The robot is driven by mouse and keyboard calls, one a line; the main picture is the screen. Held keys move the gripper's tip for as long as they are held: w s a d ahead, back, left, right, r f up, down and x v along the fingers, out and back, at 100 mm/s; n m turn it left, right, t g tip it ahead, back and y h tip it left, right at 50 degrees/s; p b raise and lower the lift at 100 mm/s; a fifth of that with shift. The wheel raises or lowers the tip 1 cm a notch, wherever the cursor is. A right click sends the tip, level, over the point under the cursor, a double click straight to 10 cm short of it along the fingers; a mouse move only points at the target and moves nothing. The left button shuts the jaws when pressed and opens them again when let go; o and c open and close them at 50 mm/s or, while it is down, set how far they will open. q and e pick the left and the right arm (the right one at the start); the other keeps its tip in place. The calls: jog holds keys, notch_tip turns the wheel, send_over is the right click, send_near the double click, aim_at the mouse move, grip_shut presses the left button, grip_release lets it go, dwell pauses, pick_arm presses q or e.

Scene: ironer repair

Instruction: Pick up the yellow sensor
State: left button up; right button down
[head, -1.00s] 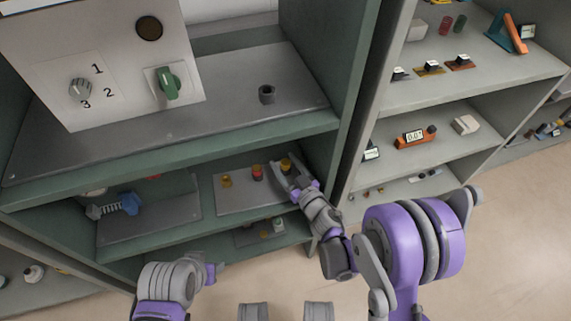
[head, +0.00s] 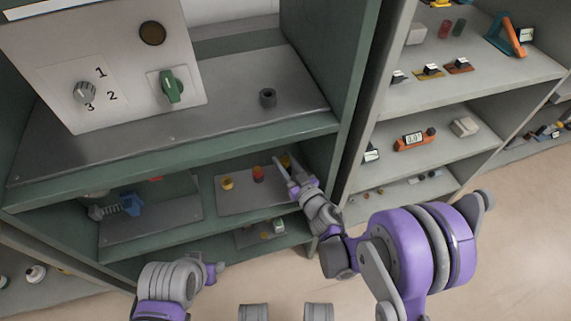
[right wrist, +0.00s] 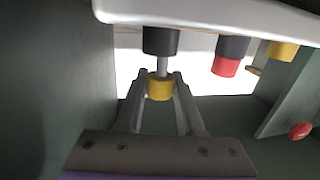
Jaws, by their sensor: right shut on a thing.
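The yellow sensor (head: 286,160) is at the right end of a grey plate (head: 245,201) on the green cabinet's lower shelf, partly hidden by my right gripper. In the right wrist view the yellow sensor (right wrist: 160,89) shows a yellow band, a thin grey stem and a black part at the white panel edge. My right gripper (head: 286,165) is shut on it, with one finger on each side in the wrist view (right wrist: 161,80). My left gripper (head: 212,271) is low in front of the cabinet; its fingers cannot be made out.
A red sensor (head: 258,173) and another yellow one (head: 227,183) stand left on the same plate. The cabinet's side wall (head: 319,165) is close on the right. The upper shelf edge (head: 200,148) overhangs the plate. A blue-handled tool (head: 130,204) lies further left.

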aim_at(285, 160)
notch_tip(285, 160, up, 5)
jog(key=shift+f+p, duration=0.15)
jog(key=shift+p, duration=0.45)
jog(key=a, duration=0.3)
jog(key=s+a+p, duration=0.1)
jog(key=a, duration=0.2)
jog(key=s+a, duration=0.1)
jog(key=a, duration=0.1)
jog(key=shift+s+a, duration=0.1)
jog(key=shift+a, duration=0.3)
jog(key=s+a+p, duration=0.2)
jog(key=a+p, duration=0.4)
jog(key=a, duration=0.4)
jog(key=shift+s+p, duration=0.25)
jog(key=shift+p, duration=0.05)
jog(key=shift+a, duration=0.15)
